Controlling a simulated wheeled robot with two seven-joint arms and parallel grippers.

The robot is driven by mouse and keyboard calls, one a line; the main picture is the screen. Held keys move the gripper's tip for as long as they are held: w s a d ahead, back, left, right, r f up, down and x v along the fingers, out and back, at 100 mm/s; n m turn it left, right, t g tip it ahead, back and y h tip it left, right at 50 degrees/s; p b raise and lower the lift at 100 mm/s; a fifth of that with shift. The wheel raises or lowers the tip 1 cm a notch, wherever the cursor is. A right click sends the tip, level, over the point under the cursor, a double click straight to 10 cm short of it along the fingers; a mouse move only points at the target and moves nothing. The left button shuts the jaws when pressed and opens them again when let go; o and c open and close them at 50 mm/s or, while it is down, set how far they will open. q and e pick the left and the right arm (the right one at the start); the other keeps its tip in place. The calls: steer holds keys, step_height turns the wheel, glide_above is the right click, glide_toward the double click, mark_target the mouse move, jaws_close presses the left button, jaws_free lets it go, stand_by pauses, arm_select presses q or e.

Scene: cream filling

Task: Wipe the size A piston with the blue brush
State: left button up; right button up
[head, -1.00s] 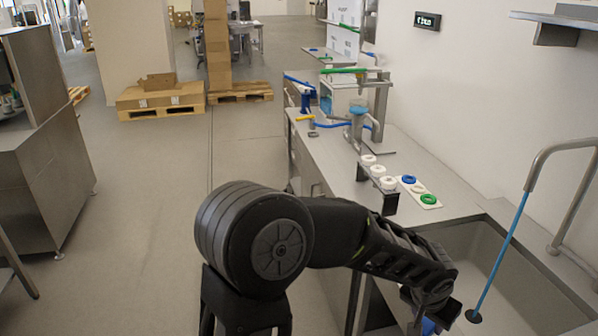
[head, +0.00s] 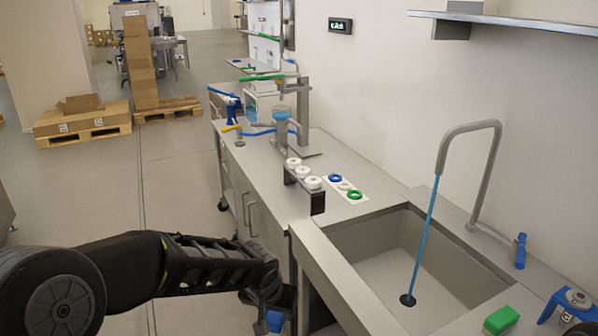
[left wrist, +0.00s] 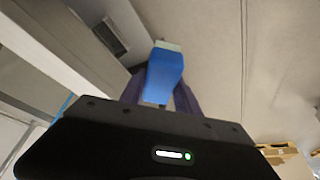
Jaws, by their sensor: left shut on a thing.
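My left gripper (head: 268,308) is low at the left side of the counter, in front of the cabinet. It is shut on the blue brush, whose blue body (left wrist: 163,78) and pale tip show between the dark fingers in the left wrist view. In the head view only a bit of the blue brush (head: 275,321) shows below the gripper. Which part is the size A piston I cannot tell. A blue bracket with a grey round part (head: 577,299) stands at the lower right, cut by the frame edge. My right gripper is not in view.
The steel counter (head: 262,190) holds a dark rack of white round parts (head: 303,173) and a white board with coloured rings (head: 345,186). A sink (head: 375,225) has a tall tap and a blue rod. A green block (head: 502,320) lies by it.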

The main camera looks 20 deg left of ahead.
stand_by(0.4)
arm_select(q)
steer(key=s+f, duration=0.3)
steer(key=f, duration=1)
steer(key=shift+s+f, duration=0.35)
steer(key=shift+f, duration=0.05)
steer(key=shift+a, duration=0.1)
